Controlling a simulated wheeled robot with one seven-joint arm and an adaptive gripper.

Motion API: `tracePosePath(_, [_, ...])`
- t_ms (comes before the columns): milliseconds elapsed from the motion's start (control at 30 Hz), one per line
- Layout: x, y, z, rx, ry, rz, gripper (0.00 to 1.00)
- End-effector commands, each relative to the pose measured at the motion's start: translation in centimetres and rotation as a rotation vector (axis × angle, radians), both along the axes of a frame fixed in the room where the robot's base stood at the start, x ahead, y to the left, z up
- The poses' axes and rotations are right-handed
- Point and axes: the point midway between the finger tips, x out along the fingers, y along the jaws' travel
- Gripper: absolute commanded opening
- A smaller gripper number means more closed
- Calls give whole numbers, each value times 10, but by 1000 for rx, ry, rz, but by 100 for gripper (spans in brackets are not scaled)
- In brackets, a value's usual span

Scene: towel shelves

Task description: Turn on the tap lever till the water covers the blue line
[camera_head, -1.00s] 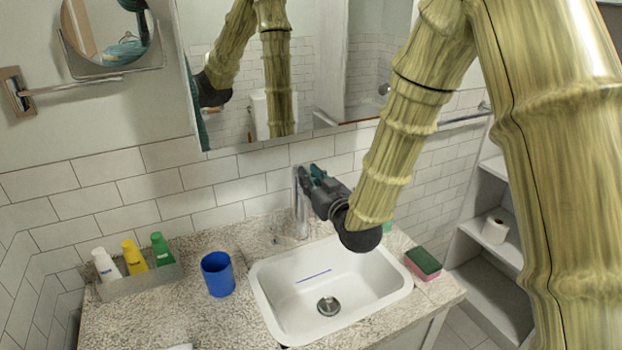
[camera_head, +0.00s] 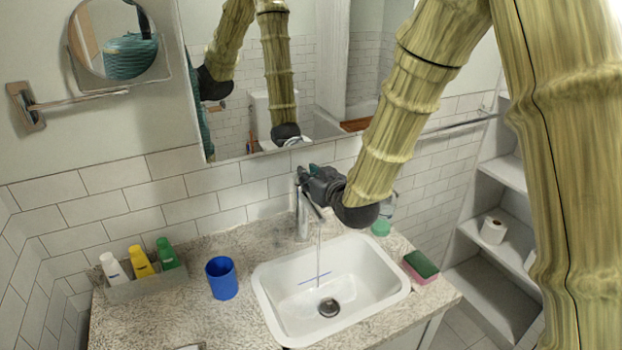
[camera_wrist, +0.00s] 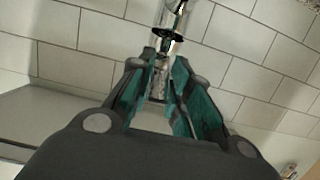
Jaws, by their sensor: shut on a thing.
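The chrome tap (camera_head: 302,220) stands behind the white sink (camera_head: 262,300). My gripper (camera_head: 304,176) is at the top of the tap, shut on the tap lever, which its fingers largely hide. In the wrist view the chrome lever (camera_wrist: 160,72) shows between the teal-lined fingertips. A thin stream of water (camera_head: 319,240) falls from the spout into the basin. The blue line (camera_head: 315,278) is a short mark on the basin's inner surface and shows clearly. The dark drain (camera_head: 328,307) is visible below it. I cannot make out a water level in the basin.
A blue cup (camera_head: 221,278) stands left of the sink. A tray (camera_head: 148,287) with white, yellow and green bottles is farther left. A mirror (camera_head: 290,100) hangs behind. Shelves (camera_head: 500,175) hold a paper roll.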

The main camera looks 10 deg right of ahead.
Motion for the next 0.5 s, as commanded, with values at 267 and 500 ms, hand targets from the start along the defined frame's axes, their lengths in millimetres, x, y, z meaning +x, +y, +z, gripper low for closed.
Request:
tracePosePath(267, [4, 0, 8, 2, -15, -2, 41])
tracePosePath(500, [2, 0, 5, 1, -10, -1, 41])
